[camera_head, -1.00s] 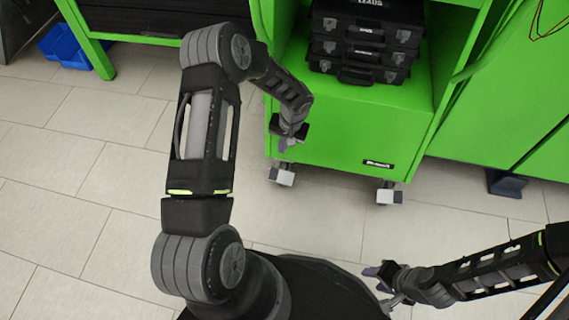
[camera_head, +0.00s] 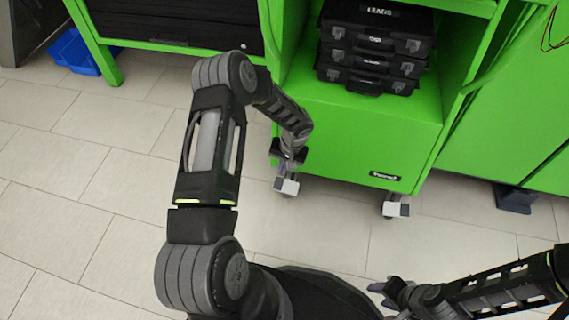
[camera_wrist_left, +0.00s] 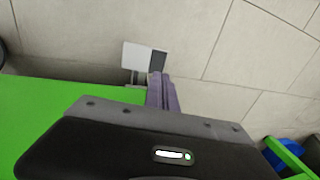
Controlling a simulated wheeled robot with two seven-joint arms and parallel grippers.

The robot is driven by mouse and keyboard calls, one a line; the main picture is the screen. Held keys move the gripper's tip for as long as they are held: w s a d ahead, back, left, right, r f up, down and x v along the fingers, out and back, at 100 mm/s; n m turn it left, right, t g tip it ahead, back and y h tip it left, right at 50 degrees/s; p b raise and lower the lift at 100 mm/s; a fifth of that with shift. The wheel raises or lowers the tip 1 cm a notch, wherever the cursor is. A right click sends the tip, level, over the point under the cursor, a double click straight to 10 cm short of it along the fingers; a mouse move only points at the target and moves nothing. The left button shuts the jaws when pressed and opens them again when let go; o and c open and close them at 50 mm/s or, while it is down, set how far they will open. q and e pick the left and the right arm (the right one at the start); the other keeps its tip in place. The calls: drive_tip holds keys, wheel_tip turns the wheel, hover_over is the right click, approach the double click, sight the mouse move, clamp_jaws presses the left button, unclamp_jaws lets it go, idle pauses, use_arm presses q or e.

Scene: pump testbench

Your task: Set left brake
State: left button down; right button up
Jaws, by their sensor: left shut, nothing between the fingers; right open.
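The left caster with its light grey brake pedal (camera_head: 286,186) is under the front left corner of the green cart (camera_head: 360,130). In the left wrist view the pedal (camera_wrist_left: 137,56) shows as a light plate with a dark part beside it. My left gripper (camera_head: 288,166) is shut and empty, pointing down just above the pedal. In the left wrist view its purple-grey fingers (camera_wrist_left: 162,90) are together, their tips close to the pedal's dark part; I cannot tell whether they touch. My right gripper (camera_head: 380,288) is open and empty at the lower right, away from the cart.
The right caster (camera_head: 395,207) is under the cart's other front corner. Black cases (camera_head: 370,50) are stacked in the cart. A green bench with dark drawers (camera_head: 180,25) is on the left, a blue bin (camera_head: 75,52) beside it. The tiled floor in front is clear.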

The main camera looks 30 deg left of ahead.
sight(275, 182)
use_arm(q)
drive_tip(key=f, duration=0.2)
drive_tip(key=a+f+b, duration=0.1)
drive_tip(key=f, duration=0.1)
drive_tip(key=f+b, duration=0.1)
drive_tip(key=f, duration=0.2)
drive_tip(key=shift+s+a+f, duration=0.1)
drive_tip(key=shift+s+a, duration=0.05)
drive_tip(key=shift+s, duration=0.1)
drive_tip(key=shift+s+a+f+t+h, duration=0.3)
drive_tip(key=shift+a+t+h, duration=0.15)
drive_tip(key=shift+h, duration=0.45)
drive_tip(key=shift+a+f+h+b, duration=0.3)
drive_tip(key=shift+h+b, duration=0.25)
drive_tip(key=shift+h, duration=0.15)
drive_tip(key=shift+f+t+b, duration=0.2)
drive_tip(key=shift+t+b, duration=0.05)
drive_tip(key=shift+b, duration=0.05)
drive_tip(key=shift+a+r, duration=0.1)
drive_tip(key=shift+r, duration=0.05)
